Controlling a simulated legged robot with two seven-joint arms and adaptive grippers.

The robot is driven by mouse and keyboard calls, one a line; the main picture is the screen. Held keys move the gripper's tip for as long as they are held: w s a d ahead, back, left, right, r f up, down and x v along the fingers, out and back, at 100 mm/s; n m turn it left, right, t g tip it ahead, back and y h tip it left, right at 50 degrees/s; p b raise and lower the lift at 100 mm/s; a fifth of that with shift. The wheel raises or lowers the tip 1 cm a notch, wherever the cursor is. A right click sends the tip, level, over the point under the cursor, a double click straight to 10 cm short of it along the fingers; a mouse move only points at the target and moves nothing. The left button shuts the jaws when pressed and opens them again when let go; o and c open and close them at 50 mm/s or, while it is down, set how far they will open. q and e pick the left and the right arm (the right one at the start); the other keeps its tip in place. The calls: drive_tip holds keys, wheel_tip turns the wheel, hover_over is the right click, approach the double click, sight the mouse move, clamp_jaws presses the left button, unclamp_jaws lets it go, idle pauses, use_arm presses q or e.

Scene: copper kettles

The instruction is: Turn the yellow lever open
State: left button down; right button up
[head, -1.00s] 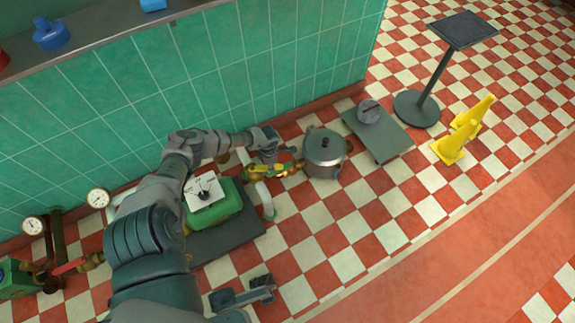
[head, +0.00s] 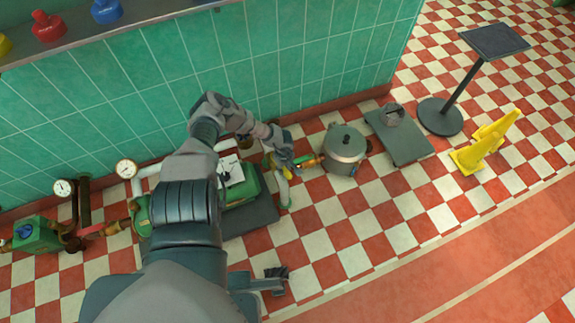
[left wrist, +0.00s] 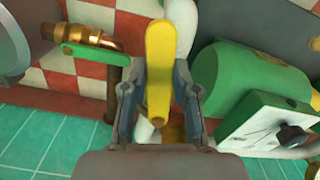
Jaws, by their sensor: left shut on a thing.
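The yellow lever (left wrist: 160,65) stands lengthwise between the two fingers of my left gripper in the left wrist view. My left gripper (left wrist: 158,98) is shut on it, with one finger on each side. In the head view my left gripper (head: 287,163) is over the valve, just left of the metal pot, and hides most of the lever. A small yellow part (head: 267,161) shows beside it. My right gripper (head: 273,281) is low in the head view, above the floor and apart from the lever; its jaws are unclear.
A lidded metal pot (head: 345,146) is right of the valve. A green pump with a white switch plate (head: 231,172) is left of it. A pale pipe (left wrist: 183,40) runs behind the lever. A green handle (left wrist: 98,54) is nearby. Floor (head: 340,232) in front is clear.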

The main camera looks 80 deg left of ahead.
use_arm(q)
drive_tip(key=shift+s+m, duration=0.65)
drive_tip(key=shift+m, duration=0.25)
drive_tip(key=shift+s+m, duration=0.25)
drive_tip(key=shift+m, duration=0.15)
drive_tip(key=shift+s, duration=0.1)
drive_tip(key=c, duration=1)
unclamp_jaws()
drive_tip(key=shift+o, duration=0.6)
drive_tip(key=shift+d, duration=0.1)
drive_tip(key=shift+r, duration=0.35)
wheel_tip(320, 180, up, 11)
